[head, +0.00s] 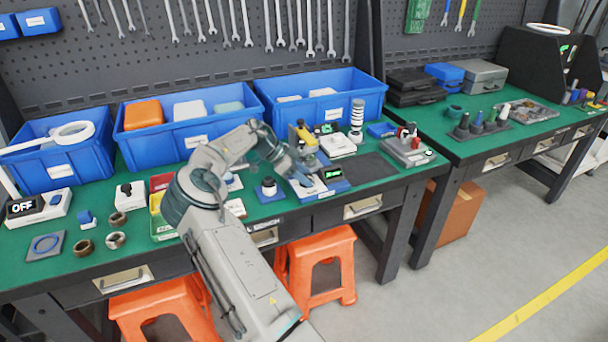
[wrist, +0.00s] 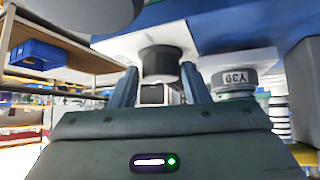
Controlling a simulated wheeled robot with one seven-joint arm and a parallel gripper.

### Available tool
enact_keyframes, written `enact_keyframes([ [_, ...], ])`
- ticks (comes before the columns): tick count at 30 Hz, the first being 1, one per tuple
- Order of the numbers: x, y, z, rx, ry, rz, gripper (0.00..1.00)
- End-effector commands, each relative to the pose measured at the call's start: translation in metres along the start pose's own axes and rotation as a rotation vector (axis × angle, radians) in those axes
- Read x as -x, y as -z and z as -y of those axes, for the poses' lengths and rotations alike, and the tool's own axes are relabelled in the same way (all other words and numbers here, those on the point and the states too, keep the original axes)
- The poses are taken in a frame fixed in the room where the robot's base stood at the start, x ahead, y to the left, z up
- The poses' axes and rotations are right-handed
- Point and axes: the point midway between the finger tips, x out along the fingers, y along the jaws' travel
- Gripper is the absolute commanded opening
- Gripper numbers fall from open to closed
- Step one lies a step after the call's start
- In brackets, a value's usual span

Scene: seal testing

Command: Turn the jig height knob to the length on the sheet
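In the wrist view, a dark round knob (wrist: 160,64) sticks out of a white block (wrist: 150,42). My gripper (wrist: 160,72) has one finger on each side of it. The fingers look open with narrow gaps to the knob; I cannot tell whether either touches. The display's figures are too small to read. My arm hides the knob there. I cannot make out a length sheet.
A grey cylinder labelled Y39 (wrist: 237,82), upside down in the wrist view, stands right of the knob. In the head view, a ringed white column (head: 356,118) and a grey device with a red knob (head: 408,148) stand nearby. Blue bins (head: 320,95) line the back. A dark mat (head: 372,168) is bare.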

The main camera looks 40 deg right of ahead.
Motion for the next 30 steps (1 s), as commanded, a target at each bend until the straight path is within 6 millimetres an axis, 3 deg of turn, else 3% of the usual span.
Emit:
enact_keyframes([
  [14,0.010,0.001,0.001,0.000,0.006,-0.003,0.44],
  [30,0.119,0.001,0.001,0.001,0.005,-0.002,0.44],
])
